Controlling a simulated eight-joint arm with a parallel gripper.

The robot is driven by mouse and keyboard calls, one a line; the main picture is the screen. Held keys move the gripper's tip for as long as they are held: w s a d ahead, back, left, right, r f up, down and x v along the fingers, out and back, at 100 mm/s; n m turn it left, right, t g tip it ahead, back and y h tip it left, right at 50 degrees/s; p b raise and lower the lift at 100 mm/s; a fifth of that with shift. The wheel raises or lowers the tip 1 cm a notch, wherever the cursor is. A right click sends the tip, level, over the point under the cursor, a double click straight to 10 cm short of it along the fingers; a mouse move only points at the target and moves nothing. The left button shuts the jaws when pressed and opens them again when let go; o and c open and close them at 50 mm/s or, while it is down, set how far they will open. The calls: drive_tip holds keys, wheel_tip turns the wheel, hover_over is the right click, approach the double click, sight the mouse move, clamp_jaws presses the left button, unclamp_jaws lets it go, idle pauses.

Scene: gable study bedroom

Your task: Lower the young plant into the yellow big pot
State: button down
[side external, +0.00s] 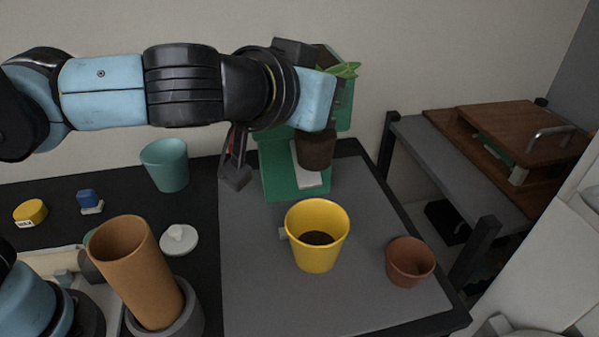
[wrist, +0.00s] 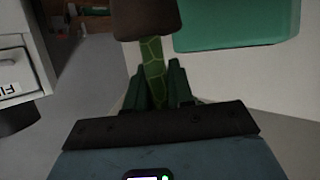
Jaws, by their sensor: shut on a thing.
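The yellow big pot (side external: 312,259) stands upright on the grey mat, with dark soil low inside. The young plant has a brown root ball (side external: 317,150) and green leaves (side external: 347,70). In the wrist view its green stem (wrist: 153,62) runs between my gripper's fingers (wrist: 158,88), with the root ball (wrist: 147,18) beyond them. My gripper is shut on the stem. In the side view the root ball hangs above and behind the yellow pot, apart from it. The wrist hides the stem and my fingertips there.
A small terracotta pot (side external: 410,262) stands right of the yellow pot. A green stand (side external: 283,178) is behind, and a teal pot (side external: 165,166) is at back left. A tall orange-brown cylinder (side external: 137,275) and a white lid (side external: 179,241) are left. The grey mat (side external: 255,285) has free room.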

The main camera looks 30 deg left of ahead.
sight(322, 157)
drive_tip(key=shift+f, duration=4.7)
drive_tip(key=shift+w, duration=0.1)
drive_tip(key=shift+w+d, duration=0.1)
drive_tip(key=shift+w, duration=0.65)
drive_tip(key=shift+f, duration=0.15)
